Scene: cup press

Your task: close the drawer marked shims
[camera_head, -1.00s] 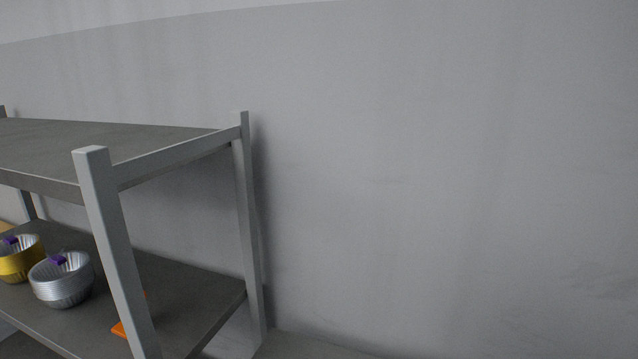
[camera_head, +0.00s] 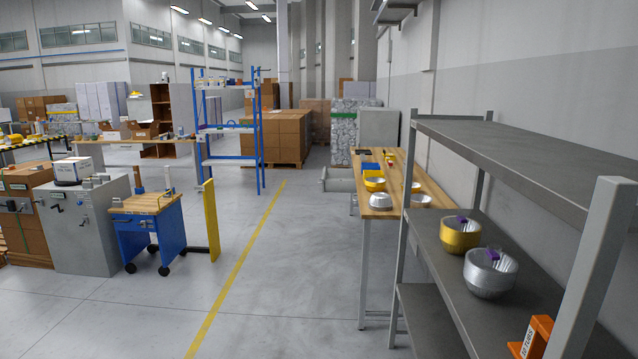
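No drawer marking can be read at this distance. At the left, a grey cabinet (camera_head: 95,235) has small fittings on its front. Next to it is a blue wheeled cart (camera_head: 167,228) with a wooden top and what may be a drawer under it; I cannot tell whether it is open. A brown unit (camera_head: 18,232) with dark fittings on its front is cut by the left edge. Neither of my grippers is in view.
A grey shelf (camera_head: 437,270) stands close at the right, holding a gold bowl (camera_head: 458,237), a silver bowl (camera_head: 488,280) and an orange labelled item (camera_head: 533,338). A wooden workbench (camera_head: 395,180) stands behind it. A yellow post (camera_head: 211,220) stands beside the cart. The middle floor is clear.

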